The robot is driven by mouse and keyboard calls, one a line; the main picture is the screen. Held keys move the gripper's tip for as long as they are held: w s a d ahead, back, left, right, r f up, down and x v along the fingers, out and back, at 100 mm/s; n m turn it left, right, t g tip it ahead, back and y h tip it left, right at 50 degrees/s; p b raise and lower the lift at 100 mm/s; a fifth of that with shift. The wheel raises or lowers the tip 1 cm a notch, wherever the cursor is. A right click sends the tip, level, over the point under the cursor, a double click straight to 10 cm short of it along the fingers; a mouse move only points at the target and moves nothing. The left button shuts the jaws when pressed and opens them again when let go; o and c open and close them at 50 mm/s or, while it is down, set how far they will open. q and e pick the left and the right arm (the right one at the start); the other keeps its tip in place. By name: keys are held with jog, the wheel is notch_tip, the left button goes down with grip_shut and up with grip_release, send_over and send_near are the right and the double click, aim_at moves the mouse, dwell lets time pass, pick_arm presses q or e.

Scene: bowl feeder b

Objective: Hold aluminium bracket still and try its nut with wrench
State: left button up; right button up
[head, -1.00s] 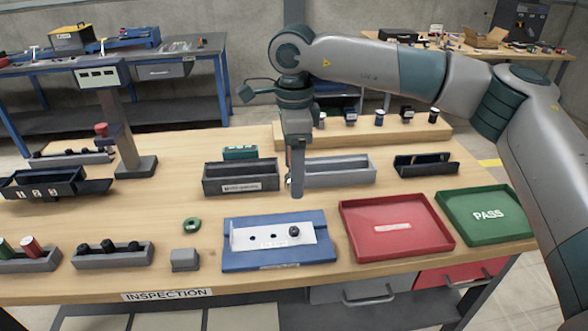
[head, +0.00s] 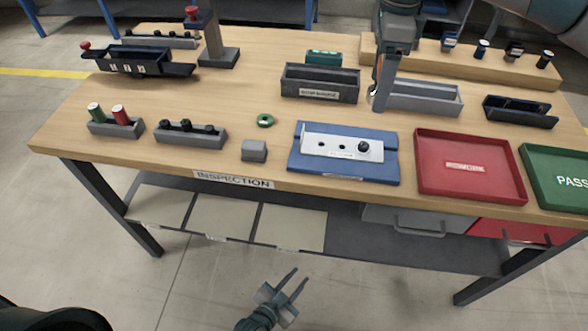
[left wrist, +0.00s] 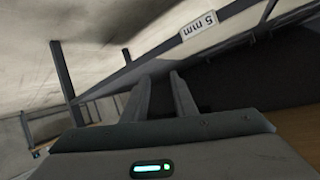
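The aluminium bracket (head: 318,144) is a pale flat plate lying on a blue fixture (head: 345,172). It has dark holes and a dark nut (head: 363,147) near its right end. My left gripper (head: 293,281) is low in front of the bench, well apart from the bracket. Its two fingers stand apart with nothing between them, also in the left wrist view (left wrist: 160,82). My right gripper (head: 379,97) points down at the left end of a grey open bin (head: 425,108). A small shiny metal end shows beside its fingers; I cannot make out a whole wrench or whether it is gripped.
A red tray (head: 510,194) and a green PASS tray (head: 548,194) lie right of the fixture. A dark bin (head: 320,93) stands behind it. A grey block (head: 254,151) and green ring (head: 265,120) lie left. The bench's front edge and lower shelf are near my left gripper.

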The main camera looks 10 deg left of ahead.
pick_arm(q)
jog(key=w+d+r+m+t+h, duration=0.1)
jog(key=w+d+r+t, duration=0.15)
jog(key=r, duration=0.75)
jog(key=w+d+r+t, duration=0.15)
jog(key=d+r, duration=0.25)
jog(key=r, duration=0.6)
jog(key=w+d+r+m+t+h, duration=0.1)
jog(key=d+r+t, duration=0.25)
jog(key=r, duration=0.75)
notch_tip(320, 180, up, 8)
jog(key=a+n+y, duration=0.2)
jog(key=n, duration=0.1)
jog(key=shift+w+a+r+n+g+y, duration=0.3)
jog(key=shift+w+a+r+n+y, duration=0.55)
jog(key=shift+a, duration=0.9)
jog(key=shift+w+a+r+n+g+y, duration=0.25)
jog(key=shift+w+a+r+n+y, duration=0.3)
jog(key=shift+a+n+y, duration=0.7)
jog(key=shift+w+a+r+n+g+y, duration=0.3)
jog(key=shift+w+a+r+n+y, duration=0.35)
jog(key=shift+a+n, duration=1.05)
jog(key=shift+w+a+m, duration=0.2)
jog(key=shift+a+m, duration=0.25)
jog(key=shift+m, duration=0.05)
jog(key=w, duration=1.1)
jog(key=shift+w+f, duration=0.35)
grip_shut()
